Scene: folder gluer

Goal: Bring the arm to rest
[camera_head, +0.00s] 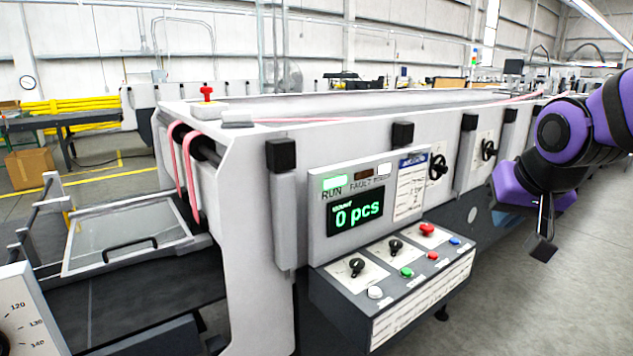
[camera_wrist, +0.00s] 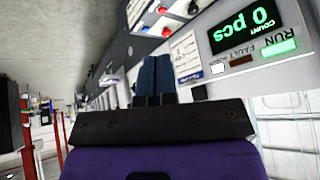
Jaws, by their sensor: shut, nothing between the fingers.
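My gripper (camera_head: 543,244) hangs at the end of my purple and black arm on the right of the head view, in front of the long grey machine (camera_head: 270,195). Its fingers point down and are apart from the machine's front. In the wrist view my gripper (camera_wrist: 155,78) shows its two dark fingers side by side with no visible gap, shut and empty. My arm reaches in from the right edge of the head view, and its upper part is out of frame.
A display panel (camera_head: 357,212) reads "0 pcs" with a green RUN light. Below it, a control box (camera_head: 392,285) with knobs and buttons juts out. A clear guard with a handle (camera_head: 130,235) is at left. The floor at right (camera_head: 560,310) is free.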

